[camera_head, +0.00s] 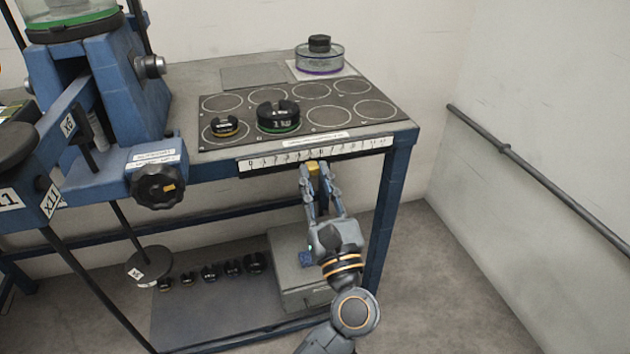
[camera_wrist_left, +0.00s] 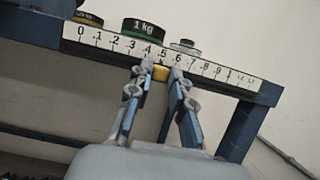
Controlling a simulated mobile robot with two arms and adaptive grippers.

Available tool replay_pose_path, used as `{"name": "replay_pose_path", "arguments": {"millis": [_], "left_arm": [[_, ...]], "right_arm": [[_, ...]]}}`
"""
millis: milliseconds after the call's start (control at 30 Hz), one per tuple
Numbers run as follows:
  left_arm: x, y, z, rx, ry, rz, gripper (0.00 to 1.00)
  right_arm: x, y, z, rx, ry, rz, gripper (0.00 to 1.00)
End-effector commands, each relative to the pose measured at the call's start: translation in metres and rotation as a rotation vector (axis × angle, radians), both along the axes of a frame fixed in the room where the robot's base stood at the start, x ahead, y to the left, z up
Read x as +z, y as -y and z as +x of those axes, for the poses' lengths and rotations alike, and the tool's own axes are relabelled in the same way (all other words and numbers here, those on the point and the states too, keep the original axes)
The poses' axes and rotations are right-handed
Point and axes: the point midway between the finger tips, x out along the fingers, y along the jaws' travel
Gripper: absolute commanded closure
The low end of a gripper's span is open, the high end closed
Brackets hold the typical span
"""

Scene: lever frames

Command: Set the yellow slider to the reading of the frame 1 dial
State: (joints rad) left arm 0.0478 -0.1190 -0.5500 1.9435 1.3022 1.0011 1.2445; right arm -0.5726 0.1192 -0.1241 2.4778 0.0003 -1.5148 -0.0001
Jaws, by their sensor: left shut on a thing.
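The yellow slider (camera_head: 313,166) sits at the front edge of the table, just below the white number scale (camera_head: 316,155). My left gripper (camera_head: 313,178) reaches up from below and is shut on the slider. In the left wrist view the yellow slider (camera_wrist_left: 160,73) shows between the fingertips (camera_wrist_left: 160,80), below the scale near the 5 mark. No dial face that I can read as the frame 1 dial shows. My right gripper is not in view.
A dark mat with circles (camera_head: 345,88) on the table holds a black 1 kg weight (camera_head: 278,117) and a smaller one (camera_head: 226,127). A blue frame with a black knob (camera_head: 158,185) stands left. Several small weights and a grey box (camera_head: 290,245) lie below.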

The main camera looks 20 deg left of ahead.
Motion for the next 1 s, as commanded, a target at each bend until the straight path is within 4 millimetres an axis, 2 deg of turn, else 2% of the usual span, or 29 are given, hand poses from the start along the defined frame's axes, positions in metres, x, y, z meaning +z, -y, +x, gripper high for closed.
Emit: {"name": "replay_pose_path", "arguments": {"millis": [33,67,167,567,667,1000], "left_arm": [[0.000,0.000,0.000,0.000,-0.001,0.002,1.00],[0.000,0.000,0.000,0.000,-0.001,0.002,0.78],[0.000,0.000,0.000,0.001,-0.001,0.002,0.57],[-0.003,0.003,-0.005,0.001,-0.002,0.002,0.57],[-0.009,0.010,-0.015,0.000,-0.004,0.001,0.57],[-0.036,0.047,-0.069,0.000,-0.005,0.002,0.57]], "right_arm": [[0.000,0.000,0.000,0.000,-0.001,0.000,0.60],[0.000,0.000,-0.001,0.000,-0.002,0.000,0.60],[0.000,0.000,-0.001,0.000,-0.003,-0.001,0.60],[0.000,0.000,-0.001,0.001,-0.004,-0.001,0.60],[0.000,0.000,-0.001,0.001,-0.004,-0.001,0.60],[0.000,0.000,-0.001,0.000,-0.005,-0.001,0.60]]}}
